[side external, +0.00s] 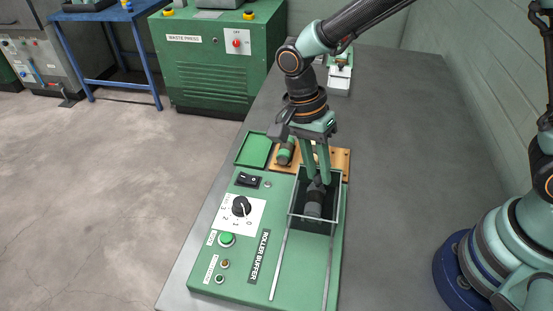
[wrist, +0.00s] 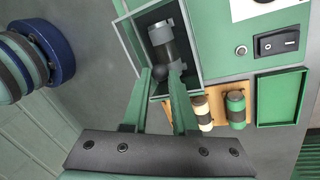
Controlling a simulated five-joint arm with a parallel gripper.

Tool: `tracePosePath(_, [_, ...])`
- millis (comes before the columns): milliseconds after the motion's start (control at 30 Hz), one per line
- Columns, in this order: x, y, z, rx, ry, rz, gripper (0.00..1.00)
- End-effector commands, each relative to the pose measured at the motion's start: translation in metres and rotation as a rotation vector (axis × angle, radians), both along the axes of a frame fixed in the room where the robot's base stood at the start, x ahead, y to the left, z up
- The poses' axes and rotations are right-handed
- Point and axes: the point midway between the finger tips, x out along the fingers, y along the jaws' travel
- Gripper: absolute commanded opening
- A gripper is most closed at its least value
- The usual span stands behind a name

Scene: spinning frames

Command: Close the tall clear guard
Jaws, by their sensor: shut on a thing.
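A box-like guard with a pale rim (side external: 300,216) stands at the far end of the green roller buffer panel (side external: 252,285). Its rim (wrist: 193,38) also shows in the wrist view. A dark grey roller (side external: 313,208) lies inside the box; it also shows in the wrist view (wrist: 160,35). My gripper (side external: 317,180) reaches down from above at the far side of the box. In the wrist view my gripper (wrist: 162,72) has its fingertips on either side of a dark rounded piece (wrist: 159,73) at the roller's near end. The fingers partly hide that piece.
A dial (side external: 241,206), a black switch (side external: 248,180) and a green button (side external: 227,239) sit left. A wooden board (side external: 340,160) and green tray (side external: 254,151) lie behind.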

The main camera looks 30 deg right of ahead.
Motion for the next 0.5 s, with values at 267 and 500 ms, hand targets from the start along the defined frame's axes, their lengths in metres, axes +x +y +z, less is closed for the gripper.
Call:
tracePosePath(267, [0.0039, -0.0007, 0.0007, 0.006, -0.011, -0.007, 0.57])
tracePosePath(500, [0.0039, 0.0001, 0.0039, 0.005, -0.009, -0.006, 0.57])
